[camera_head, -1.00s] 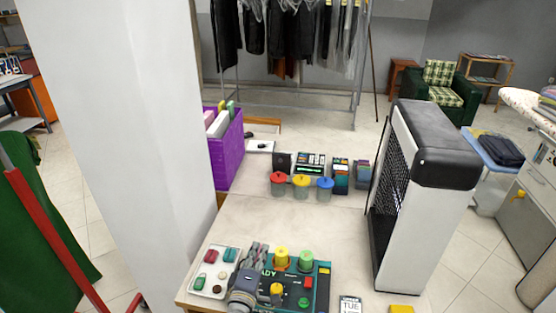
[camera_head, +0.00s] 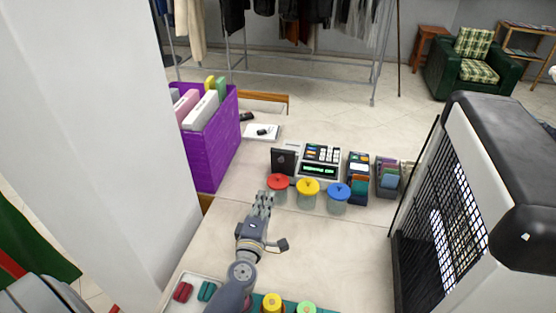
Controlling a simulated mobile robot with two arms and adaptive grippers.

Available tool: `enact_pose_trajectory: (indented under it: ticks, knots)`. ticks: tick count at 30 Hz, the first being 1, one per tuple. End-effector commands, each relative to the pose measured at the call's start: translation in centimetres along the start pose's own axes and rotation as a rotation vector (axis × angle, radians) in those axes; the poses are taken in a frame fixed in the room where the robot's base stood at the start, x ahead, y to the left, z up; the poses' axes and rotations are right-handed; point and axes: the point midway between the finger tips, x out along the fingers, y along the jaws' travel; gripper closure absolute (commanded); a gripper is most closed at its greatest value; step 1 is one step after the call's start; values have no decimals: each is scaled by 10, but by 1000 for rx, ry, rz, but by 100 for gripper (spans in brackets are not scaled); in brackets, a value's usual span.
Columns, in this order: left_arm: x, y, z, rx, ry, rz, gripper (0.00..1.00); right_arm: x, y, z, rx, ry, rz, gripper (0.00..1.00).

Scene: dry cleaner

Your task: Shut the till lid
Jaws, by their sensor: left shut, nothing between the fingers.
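The till (camera_head: 320,160) stands at the back of the counter, with pale keys and a lit green display on its front. A dark upright panel (camera_head: 284,161) stands at its left side; I cannot tell whether this is its lid. My left gripper (camera_head: 264,197) is over the middle of the counter, in front and to the left of the till and apart from it. Its fingers are shut and empty, pointing toward the back. My right gripper is not in view.
Jars with red (camera_head: 278,181), yellow (camera_head: 308,187) and blue (camera_head: 339,191) lids stand in front of the till. Card holders (camera_head: 358,178) are to its right. A purple file box (camera_head: 212,140) is at left, a tall black-and-white meshed unit (camera_head: 440,215) at right.

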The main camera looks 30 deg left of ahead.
Motion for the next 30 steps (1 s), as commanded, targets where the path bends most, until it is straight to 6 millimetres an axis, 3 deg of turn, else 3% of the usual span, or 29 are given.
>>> enact_pose_trajectory:
  ticks: [8, 21, 30]
  knots:
    - [28, 2, 0, 0, 1, 3, 100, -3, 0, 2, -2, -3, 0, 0]
    - [110, 0, 0, 0, 1, 3, 100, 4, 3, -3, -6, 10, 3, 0]
    - [138, 0, 0, 0, 0, 1, 100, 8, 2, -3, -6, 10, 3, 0]
